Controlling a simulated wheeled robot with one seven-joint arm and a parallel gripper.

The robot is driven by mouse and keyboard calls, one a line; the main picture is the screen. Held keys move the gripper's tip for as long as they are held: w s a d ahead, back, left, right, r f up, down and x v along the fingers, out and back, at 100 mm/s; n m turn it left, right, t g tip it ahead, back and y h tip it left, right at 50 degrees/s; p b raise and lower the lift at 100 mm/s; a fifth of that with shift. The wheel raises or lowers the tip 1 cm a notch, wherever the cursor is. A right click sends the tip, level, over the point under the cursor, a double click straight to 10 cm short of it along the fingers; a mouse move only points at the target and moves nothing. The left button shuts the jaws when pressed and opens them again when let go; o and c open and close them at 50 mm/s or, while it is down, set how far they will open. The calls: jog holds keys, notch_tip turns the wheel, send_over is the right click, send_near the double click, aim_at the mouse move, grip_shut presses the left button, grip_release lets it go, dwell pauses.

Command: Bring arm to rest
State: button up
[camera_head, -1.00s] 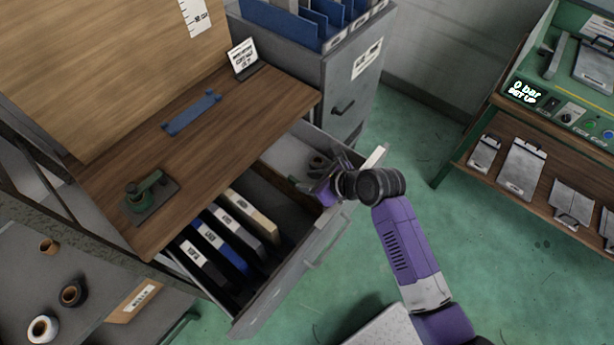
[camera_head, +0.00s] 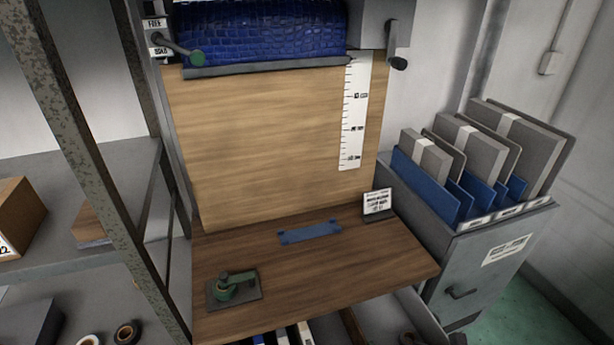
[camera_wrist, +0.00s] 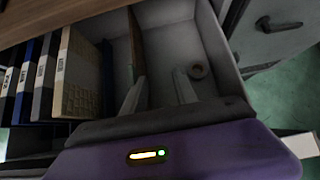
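My gripper (camera_wrist: 158,84) shows in the wrist view with its two grey fingers apart and nothing between them. It is over the right-hand compartment of an open grey drawer (camera_wrist: 175,14). A small grey ring-shaped item (camera_wrist: 197,71) lies in that compartment, just right of the right finger and not held. In the head view only small dark parts show at the bottom edge by the drawer, and I cannot tell whether they are my gripper.
Binders (camera_wrist: 80,75) stand in the drawer's left part, beyond a wooden divider (camera_wrist: 136,45). A grey file cabinet (camera_head: 480,265) stands to the right.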

jog(key=w+d+r+n+t+h, duration=0.2)
jog(key=w+d+r+n+t, duration=0.1)
jog(key=r+n, duration=0.3)
jog(key=s+r+n+t+h, duration=0.25)
jog(key=s+n, duration=0.45)
jog(key=n, duration=0.4)
jog(key=s+a+r+n+y+b, duration=0.1)
jog(key=s+a+r+n+b, duration=0.1)
jog(key=s+n, duration=0.5)
jog(key=s+a+r+n+b, duration=0.2)
jog(key=s+a+r+n, duration=0.3)
jog(key=s, duration=1.5)
jog(key=n, duration=0.3)
jog(key=shift+s+a+r+t+y, duration=0.15)
jog(key=shift+s+r+t+y, duration=0.15)
jog(key=shift+r+t+y, duration=0.05)
